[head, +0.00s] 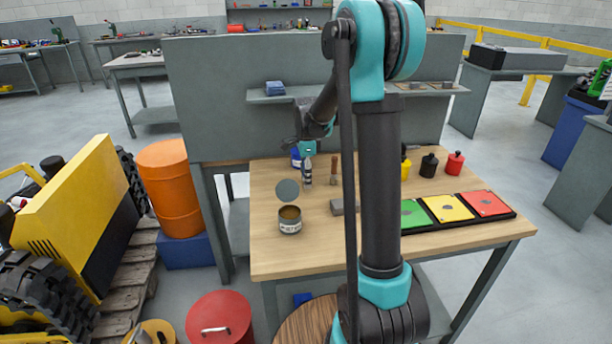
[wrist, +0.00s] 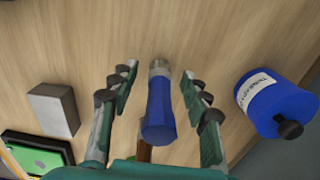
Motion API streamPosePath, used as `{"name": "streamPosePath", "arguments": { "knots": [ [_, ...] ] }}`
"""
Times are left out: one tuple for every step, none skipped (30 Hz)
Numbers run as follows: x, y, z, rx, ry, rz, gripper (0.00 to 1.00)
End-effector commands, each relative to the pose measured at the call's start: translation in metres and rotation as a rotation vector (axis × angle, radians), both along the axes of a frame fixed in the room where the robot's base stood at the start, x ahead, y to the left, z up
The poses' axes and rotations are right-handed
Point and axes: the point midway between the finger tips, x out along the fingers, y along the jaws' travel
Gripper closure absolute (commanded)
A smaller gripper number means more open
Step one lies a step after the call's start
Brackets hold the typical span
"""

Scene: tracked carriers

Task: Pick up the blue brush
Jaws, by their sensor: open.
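The blue brush (wrist: 158,112) shows in the middle of the wrist view, with a blue handle and a metallic end toward the top of the picture. My gripper (wrist: 160,72) is open, with one finger on each side of the brush and visible gaps between fingers and brush. In the head view my gripper (head: 307,165) is low over the back left part of the wooden workbench (head: 330,245). The brush cannot be made out clearly there.
A blue labelled bottle (wrist: 275,103) stands close to the right finger; a grey block (wrist: 54,110) lies left. An open can (head: 290,220) stands near the bench's left edge. Green (head: 413,213), yellow (head: 447,208) and red (head: 484,203) plates lie right. A grey panel rises behind.

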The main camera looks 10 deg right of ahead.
Motion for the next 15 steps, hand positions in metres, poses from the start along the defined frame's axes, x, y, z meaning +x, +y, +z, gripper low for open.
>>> {"name": "streamPosePath", "arguments": {
  "knots": [
    [-0.0002,0.0,-0.0008,0.0,0.0,0.0,0.53],
    [-0.0002,0.0,-0.0008,0.0,0.0,0.0,0.53],
    [-0.0002,0.0,-0.0007,0.0,0.0,0.0,0.53],
    [-0.0002,0.0,-0.0007,0.0,0.0,0.0,0.53],
    [-0.0002,0.0,-0.0006,0.0,0.0,0.0,0.53],
    [-0.0002,0.0,-0.0006,0.0,0.0,0.0,0.54],
    [-0.0002,0.0,-0.0005,0.0,0.0,0.0,0.58],
    [-0.0002,0.0,-0.0005,0.0,0.0,0.0,0.61],
    [-0.0002,0.0,-0.0005,0.0,0.0,0.0,0.67],
    [-0.0002,0.0,-0.0004,0.0,0.0,0.0,0.7],
    [-0.0002,0.0,-0.0004,0.0,0.0,0.0,0.74],
    [-0.0002,0.0,-0.0004,0.0,0.0,0.0,0.79],
    [-0.0002,0.0,-0.0004,0.0,0.0,0.0,0.83],
    [-0.0002,0.0,-0.0003,0.0,0.0,0.0,0.86],
    [-0.0001,0.0,-0.0003,0.0,0.0,0.0,0.91]
  ]
}}
